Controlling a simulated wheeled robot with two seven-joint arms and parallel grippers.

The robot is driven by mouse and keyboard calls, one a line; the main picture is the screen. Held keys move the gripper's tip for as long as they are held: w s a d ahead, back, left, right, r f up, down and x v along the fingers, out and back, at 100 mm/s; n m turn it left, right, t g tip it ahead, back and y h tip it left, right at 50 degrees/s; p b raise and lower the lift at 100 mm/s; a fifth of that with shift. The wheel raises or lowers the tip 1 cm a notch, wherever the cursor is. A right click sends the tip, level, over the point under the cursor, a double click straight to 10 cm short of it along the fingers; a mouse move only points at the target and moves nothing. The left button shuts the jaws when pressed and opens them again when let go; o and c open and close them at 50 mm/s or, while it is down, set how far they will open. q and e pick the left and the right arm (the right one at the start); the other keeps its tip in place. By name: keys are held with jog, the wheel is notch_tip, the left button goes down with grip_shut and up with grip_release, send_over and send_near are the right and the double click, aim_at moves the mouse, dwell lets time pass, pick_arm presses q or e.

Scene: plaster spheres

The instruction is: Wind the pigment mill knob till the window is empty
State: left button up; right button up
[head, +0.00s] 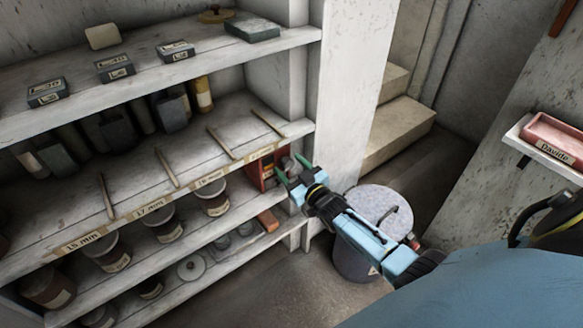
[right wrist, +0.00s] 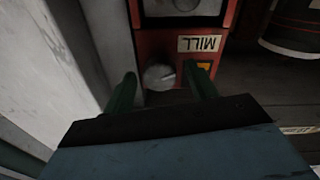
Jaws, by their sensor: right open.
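The pigment mill is a red box (right wrist: 175,110) with a "MILL" label, upside down in the right wrist view; in the head view it (head: 266,170) sits at the right end of a shelf. Its round grey knob (right wrist: 159,77) lies between the green fingers of my right gripper (right wrist: 160,92), which is open and has a gap on both sides of the knob. In the head view the right gripper (head: 290,172) is right at the mill's front. A pale window (right wrist: 185,8) is cut off at the wrist view's edge; its contents cannot be told. My left gripper is out of view.
A white pillar (head: 350,90) stands close beside the mill. Jars (head: 212,195) stand on the shelf below the wooden sticks. A lidded grey bin (head: 380,215) stands under my right arm. A pink tray (head: 555,135) sits on a right-hand ledge.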

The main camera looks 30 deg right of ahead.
jog(key=shift+s, duration=0.25)
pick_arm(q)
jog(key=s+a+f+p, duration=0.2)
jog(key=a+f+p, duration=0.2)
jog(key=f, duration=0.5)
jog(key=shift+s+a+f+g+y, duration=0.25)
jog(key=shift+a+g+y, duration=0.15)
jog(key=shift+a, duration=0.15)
pick_arm(e)
jog(key=s, duration=1.2)
jog(key=shift+s+d+f, duration=0.25)
jog(key=shift+s+d, duration=0.05)
jog(key=shift+s, duration=0.1)
